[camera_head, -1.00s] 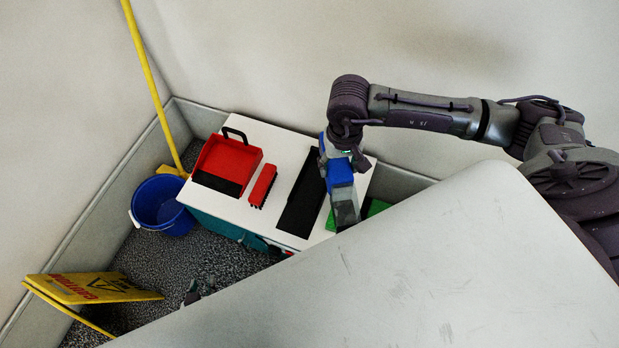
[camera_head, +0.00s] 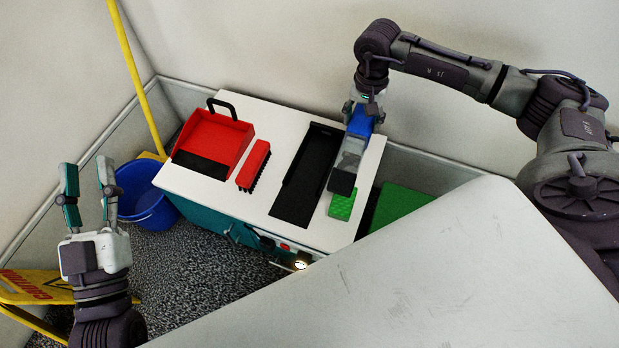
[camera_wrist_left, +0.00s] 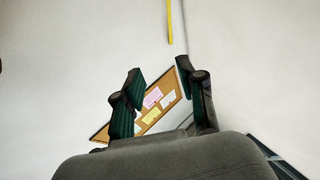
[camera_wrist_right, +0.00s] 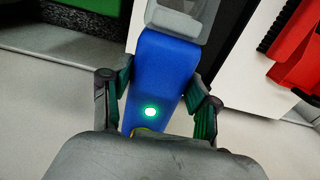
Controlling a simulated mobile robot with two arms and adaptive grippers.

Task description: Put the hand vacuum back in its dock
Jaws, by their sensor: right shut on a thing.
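The hand vacuum (camera_head: 351,147) has a blue body and a clear grey nozzle with a dark tip. My right gripper (camera_head: 362,112) is shut on its blue body, which also shows between the fingers in the right wrist view (camera_wrist_right: 160,85) with a green light on it. The black dock tray (camera_head: 306,180) lies on the white counter top, just left of the vacuum. The vacuum is over the counter's right part, its nozzle toward the front; its exact height is unclear. My left gripper (camera_head: 88,195) is open and empty at the left, pointing up.
A red dustpan (camera_head: 217,140) and red brush (camera_head: 254,165) lie left of the dock. A green sponge (camera_head: 343,203) lies under the vacuum's nozzle. A blue bucket (camera_head: 146,200), yellow caution sign (camera_head: 30,287) and yellow pole (camera_head: 137,75) stand left. A grey panel (camera_head: 430,270) fills the front right.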

